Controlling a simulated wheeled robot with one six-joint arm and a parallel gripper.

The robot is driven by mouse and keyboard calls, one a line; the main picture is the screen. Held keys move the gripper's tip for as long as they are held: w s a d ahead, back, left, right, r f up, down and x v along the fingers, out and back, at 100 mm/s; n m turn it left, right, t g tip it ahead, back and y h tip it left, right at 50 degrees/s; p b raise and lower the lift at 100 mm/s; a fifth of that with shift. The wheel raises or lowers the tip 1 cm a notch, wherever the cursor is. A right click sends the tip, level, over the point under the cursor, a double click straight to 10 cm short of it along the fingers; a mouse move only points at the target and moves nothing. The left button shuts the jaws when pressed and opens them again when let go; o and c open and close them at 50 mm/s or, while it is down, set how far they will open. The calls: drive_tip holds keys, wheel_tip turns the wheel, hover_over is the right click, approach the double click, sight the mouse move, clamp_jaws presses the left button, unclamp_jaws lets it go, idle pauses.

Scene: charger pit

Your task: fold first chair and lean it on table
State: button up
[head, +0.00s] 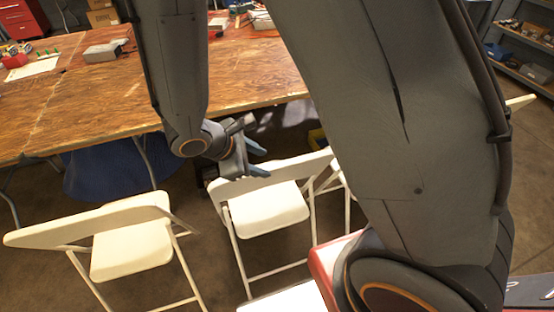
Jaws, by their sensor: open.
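Several white folding chairs stand unfolded in front of a wooden table (90,90). The left chair (130,250) has its seat open and its backrest toward me. The middle chair (265,208) is also open, with its backrest near the table's front edge. Another white chair (338,180) is partly hidden behind my arm. My gripper (256,174) is open at the top of the middle chair's backrest, just above or at its rim. I cannot tell whether the fingers touch it. Which chair is the first is not shown.
The table top holds a grey box (103,52) and small tools. A blue object (105,170) is under the table. Shelves (525,45) stand at the far right, a red cabinet (18,20) at the far left. Bare floor (215,275) shows between the two nearer chairs.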

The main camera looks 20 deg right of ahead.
sight(272, 166)
drive_tip(key=shift+n+t, duration=0.4)
drive_tip(key=shift+n, duration=0.3)
drive_tip(key=b+x, duration=0.3)
drive_tip(key=x, duration=0.1)
drive_tip(key=b+x, duration=0.4)
drive_tip(key=x, duration=0.1)
drive_tip(key=w+a+b+x, duration=0.1)
drive_tip(key=b+x, duration=0.3)
drive_tip(key=shift+w+f, duration=0.15)
drive_tip(key=shift+f, duration=0.25)
clamp_jaws()
idle(0.5)
